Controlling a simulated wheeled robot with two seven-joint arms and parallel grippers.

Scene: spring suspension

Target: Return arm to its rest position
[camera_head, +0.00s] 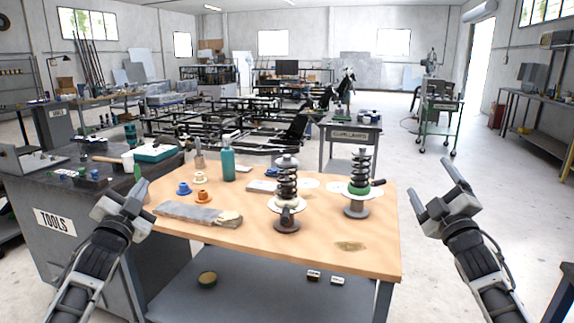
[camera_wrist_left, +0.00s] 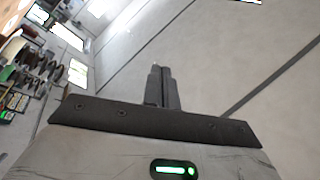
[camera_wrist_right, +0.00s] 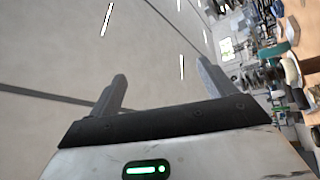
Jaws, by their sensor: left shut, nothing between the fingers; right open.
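My left gripper (camera_head: 143,192) is raised at the left front corner of the wooden table, above the grey tool cabinet side. Its fingers are closed together and empty, as the left wrist view (camera_wrist_left: 162,85) shows. My right gripper (camera_head: 436,190) is raised to the right of the table, over open floor. Its two fingers stand apart with nothing between them, also in the right wrist view (camera_wrist_right: 160,85). Two spring suspension units stand upright on the table: one near the middle (camera_head: 287,185) and one to its right (camera_head: 360,180). Neither gripper touches them.
The wooden table (camera_head: 340,262) also carries a teal bottle (camera_head: 228,164), small orange and blue parts (camera_head: 200,178), and a grey bar with a tan end (camera_head: 195,214). A grey cabinet marked TOOLS (camera_head: 54,222) adjoins at left.

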